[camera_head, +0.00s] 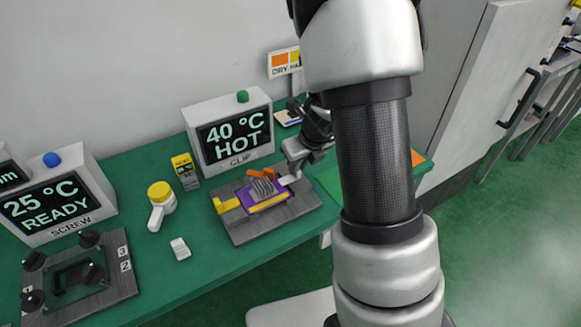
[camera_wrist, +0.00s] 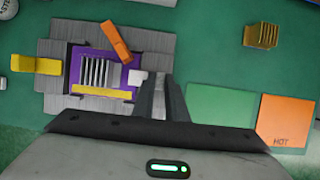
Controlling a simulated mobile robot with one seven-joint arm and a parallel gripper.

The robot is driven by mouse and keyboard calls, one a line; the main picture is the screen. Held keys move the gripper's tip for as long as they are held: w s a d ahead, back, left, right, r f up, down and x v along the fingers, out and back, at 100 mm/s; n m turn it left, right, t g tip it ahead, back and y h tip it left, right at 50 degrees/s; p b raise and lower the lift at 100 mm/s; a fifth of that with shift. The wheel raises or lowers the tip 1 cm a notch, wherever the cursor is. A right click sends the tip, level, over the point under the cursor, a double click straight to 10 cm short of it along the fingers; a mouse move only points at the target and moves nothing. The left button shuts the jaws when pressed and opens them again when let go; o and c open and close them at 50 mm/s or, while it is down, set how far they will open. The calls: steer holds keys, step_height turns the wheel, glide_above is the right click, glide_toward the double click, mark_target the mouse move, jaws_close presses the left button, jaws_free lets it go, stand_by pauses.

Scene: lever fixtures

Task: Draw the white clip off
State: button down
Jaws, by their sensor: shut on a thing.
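The white clip (camera_wrist: 137,77) is a small pale piece at the right edge of the purple board (camera_wrist: 74,68) in the wrist view. It also shows at the fixture's right side in the head view (camera_head: 286,181). My gripper (camera_wrist: 157,80) is shut on its outer end; the fingers hide part of it. The clip's inner end is still at the board's edge. The board carries a grey finned heatsink (camera_wrist: 99,72) and lies on the grey fixture block (camera_head: 243,226). An orange lever (camera_wrist: 117,42) lies angled above the clip, and a yellow clip (camera_wrist: 35,65) is at the left side.
A green pad (camera_wrist: 220,105) and an orange HOT pad (camera_wrist: 286,122) lie right of my gripper. A gold finned part (camera_wrist: 262,36) lies farther off. Behind the fixture stands a display box reading 40 °C HOT (camera_head: 232,133). A white block (camera_head: 180,248) lies left on the table.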

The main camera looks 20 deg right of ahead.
steer(key=shift+w+d, duration=0.2)
steer(key=shift+d, duration=0.45)
steer(key=shift+w+d, duration=0.15)
steer(key=shift+d, duration=0.5)
steer(key=c, duration=1.8)
jaws_free()
steer(key=shift+d, duration=0.1)
steer(key=shift+o, duration=0.2)
steer(key=shift+r, duration=0.1)
steer(key=p+v, duration=0.8)
steer(key=v, duration=0.9)
steer(key=shift+r, duration=0.15)
